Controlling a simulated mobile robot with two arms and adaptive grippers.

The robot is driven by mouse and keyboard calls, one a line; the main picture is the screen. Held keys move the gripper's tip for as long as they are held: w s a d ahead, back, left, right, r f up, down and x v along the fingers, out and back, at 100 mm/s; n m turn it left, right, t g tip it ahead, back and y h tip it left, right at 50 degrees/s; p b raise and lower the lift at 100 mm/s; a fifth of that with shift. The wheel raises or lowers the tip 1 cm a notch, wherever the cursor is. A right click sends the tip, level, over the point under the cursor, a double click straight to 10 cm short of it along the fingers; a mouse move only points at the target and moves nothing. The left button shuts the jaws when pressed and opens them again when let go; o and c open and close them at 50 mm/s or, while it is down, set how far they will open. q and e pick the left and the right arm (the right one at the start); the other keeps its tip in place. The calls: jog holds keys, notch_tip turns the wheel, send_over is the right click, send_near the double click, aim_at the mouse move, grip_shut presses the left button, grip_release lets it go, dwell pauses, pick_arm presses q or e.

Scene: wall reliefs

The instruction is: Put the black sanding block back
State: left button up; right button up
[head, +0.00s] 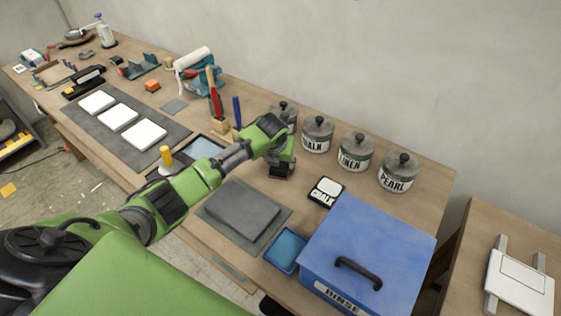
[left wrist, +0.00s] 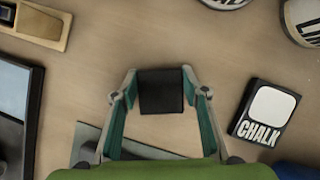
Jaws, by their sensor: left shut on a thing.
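My left gripper (head: 281,172) is above the workbench, in front of the lidded jars in the head view. In the left wrist view the left gripper (left wrist: 160,97) is shut on the black sanding block (left wrist: 161,91), which sits between its two fingers. In the head view the black block (head: 281,171) shows as a dark piece at the gripper's tip. I cannot tell whether it touches the bench. My right gripper is not in view.
Jars labelled LINEN (head: 356,153) and PEARL (head: 399,172) line the wall side. A CHALK pad (head: 326,191), a blue box (head: 370,255), a blue tray (head: 285,250) and a dark grey slab (head: 240,209) stand nearby. Bare bench lies around the gripper.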

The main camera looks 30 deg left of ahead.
pick_arm(q)
jog(key=o, duration=1.2)
jog(key=shift+f, duration=0.1)
jog(key=shift+c, duration=0.2)
jog(key=b+v, duration=0.1)
jog(key=v, duration=1.1)
jog(key=shift+s, duration=0.1)
